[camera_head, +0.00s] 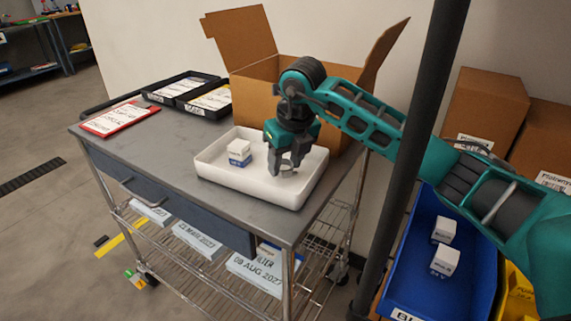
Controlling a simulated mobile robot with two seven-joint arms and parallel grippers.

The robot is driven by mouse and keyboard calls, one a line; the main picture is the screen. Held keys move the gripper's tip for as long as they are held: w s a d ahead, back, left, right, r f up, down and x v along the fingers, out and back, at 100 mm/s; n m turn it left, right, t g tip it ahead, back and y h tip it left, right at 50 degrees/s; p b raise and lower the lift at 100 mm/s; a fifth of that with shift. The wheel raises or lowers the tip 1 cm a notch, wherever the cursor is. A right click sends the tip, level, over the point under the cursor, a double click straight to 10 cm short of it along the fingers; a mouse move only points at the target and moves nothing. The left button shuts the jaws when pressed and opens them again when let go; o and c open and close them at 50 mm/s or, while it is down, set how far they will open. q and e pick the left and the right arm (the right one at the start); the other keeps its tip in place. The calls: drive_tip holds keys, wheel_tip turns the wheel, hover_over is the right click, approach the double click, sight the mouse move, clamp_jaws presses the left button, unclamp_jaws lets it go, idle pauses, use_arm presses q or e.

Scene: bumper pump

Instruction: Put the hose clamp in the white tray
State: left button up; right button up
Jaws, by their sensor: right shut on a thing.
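The white tray (215,175) sits on the grey top of a metal cart. My right gripper (284,169) points down inside the outline of the tray, toward its right half. It is shut on the hose clamp (289,169), a small grey ring-like piece partly hidden by the fingers. Whether the clamp touches the tray floor I cannot tell. A small white and blue box (239,152) stands in the left part of the tray. My left gripper is not in view.
An open cardboard box (252,75) stands behind the tray. Black document trays (186,88) and a red clipboard (113,119) lie at the back left. A blue bin (408,280) with small white boxes is at the right. The cart top left of the tray is clear.

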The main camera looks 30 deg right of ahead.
drive_tip(key=shift+f, duration=0.4)
drive_tip(key=shift+f, duration=0.2)
drive_tip(key=o, duration=1)
drive_tip(key=shift+o, duration=0.2)
drive_tip(key=shift+r, duration=0.65)
drive_tip(key=p+v, duration=0.1)
drive_tip(key=v, duration=1)
drive_tip(key=shift+s, duration=0.2)
